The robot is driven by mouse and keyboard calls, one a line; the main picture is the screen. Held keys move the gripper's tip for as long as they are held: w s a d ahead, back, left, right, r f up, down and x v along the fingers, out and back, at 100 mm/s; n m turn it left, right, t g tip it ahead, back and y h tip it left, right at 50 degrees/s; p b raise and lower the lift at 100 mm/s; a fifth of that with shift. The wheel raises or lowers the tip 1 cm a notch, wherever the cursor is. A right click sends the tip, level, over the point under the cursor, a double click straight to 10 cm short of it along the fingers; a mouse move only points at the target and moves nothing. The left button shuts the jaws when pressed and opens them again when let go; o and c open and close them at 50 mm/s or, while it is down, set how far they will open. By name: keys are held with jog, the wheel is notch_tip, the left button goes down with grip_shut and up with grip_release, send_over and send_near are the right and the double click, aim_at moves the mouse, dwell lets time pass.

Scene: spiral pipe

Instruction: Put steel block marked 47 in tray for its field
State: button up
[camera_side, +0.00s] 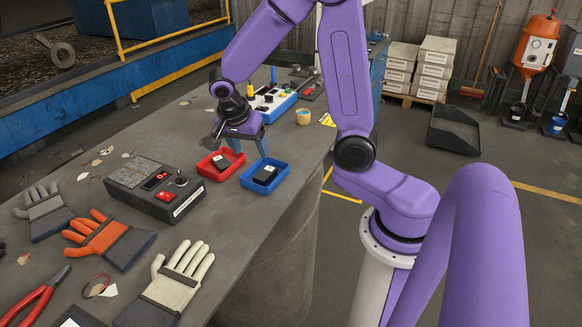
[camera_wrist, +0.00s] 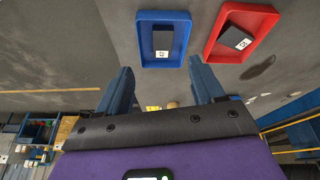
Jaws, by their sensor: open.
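A dark block (camera_side: 265,175) with a small white label lies in the blue tray (camera_side: 250,187). Another dark block (camera_side: 220,162) with a white label lies in the red tray (camera_side: 205,172). In the wrist view, the blue-tray block (camera_wrist: 162,41) and the red-tray block (camera_wrist: 234,37) show their labels, but I cannot read the numbers surely, so I cannot tell which is 47. My gripper (camera_wrist: 161,88) is open and empty, its blue fingers apart. In the side view it hangs just behind the two trays, above the table.
A grey control box (camera_side: 155,188) with a red button stands left of the trays. Gloves (camera_side: 105,237) and red-handled pliers (camera_side: 35,295) lie nearer. A blue-edged white holder (camera_side: 270,103) and a tape roll (camera_side: 303,117) sit farther back. The table edge is right of the blue tray.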

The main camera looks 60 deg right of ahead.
jog(key=s+a+r+n+y, duration=0.1)
jog(key=s+a+n, duration=0.4)
jog(key=s+n, duration=0.6)
jog(key=s+a+r+n+y, duration=0.2)
jog(key=s+a+n, duration=0.3)
jog(key=s+n, duration=0.6)
jog(key=n+y, duration=0.1)
jog(key=n, duration=0.5)
jog(key=shift+a+r+n+y, duration=0.3)
jog(key=shift+a+n, duration=0.1)
